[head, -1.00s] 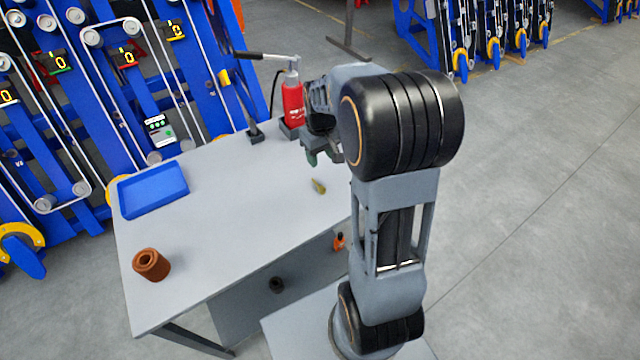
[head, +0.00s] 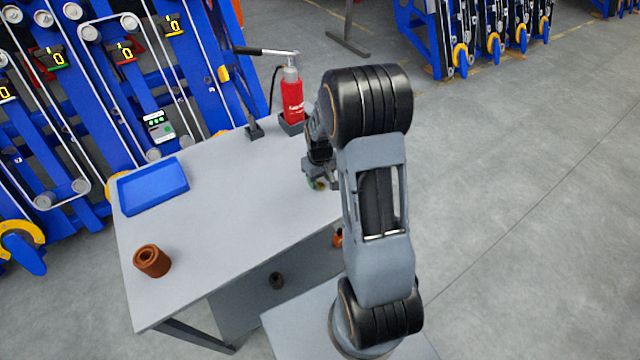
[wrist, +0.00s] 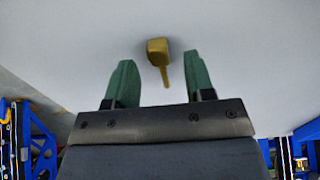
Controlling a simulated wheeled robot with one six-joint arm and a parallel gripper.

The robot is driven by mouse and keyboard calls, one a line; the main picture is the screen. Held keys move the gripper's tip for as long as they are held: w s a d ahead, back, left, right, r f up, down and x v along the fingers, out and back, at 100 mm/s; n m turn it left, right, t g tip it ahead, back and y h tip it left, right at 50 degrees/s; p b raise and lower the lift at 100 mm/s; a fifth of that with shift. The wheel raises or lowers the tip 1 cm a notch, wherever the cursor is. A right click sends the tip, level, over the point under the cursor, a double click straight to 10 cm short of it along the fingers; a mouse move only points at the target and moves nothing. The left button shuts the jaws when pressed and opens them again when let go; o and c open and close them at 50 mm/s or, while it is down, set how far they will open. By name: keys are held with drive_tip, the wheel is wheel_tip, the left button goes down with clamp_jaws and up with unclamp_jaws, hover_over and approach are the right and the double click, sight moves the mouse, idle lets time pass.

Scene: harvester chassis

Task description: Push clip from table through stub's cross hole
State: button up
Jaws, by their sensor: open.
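The clip (wrist: 158,50) is a small brass-coloured piece with a blocky head and a thin shank. In the wrist view it lies on the table, its shank pointing back between my two green fingers. My gripper (wrist: 160,78) is open and empty, with a finger on each side of the shank and the head beyond the tips. In the head view my gripper (head: 318,183) is low over the table's right part and largely hides the clip. A dark round stub (head: 276,281) sticks out of the grey panel below the tabletop; its cross hole cannot be made out.
The grey table (head: 235,215) is mostly clear. It carries a blue tray (head: 152,187), a brown hollow cylinder (head: 152,262) and a red bottle-like tool (head: 292,98) at the back. An orange item (head: 338,238) sits at the panel's right, partly behind my arm.

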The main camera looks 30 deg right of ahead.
drive_tip(key=shift+f, duration=0.65)
clamp_jaws()
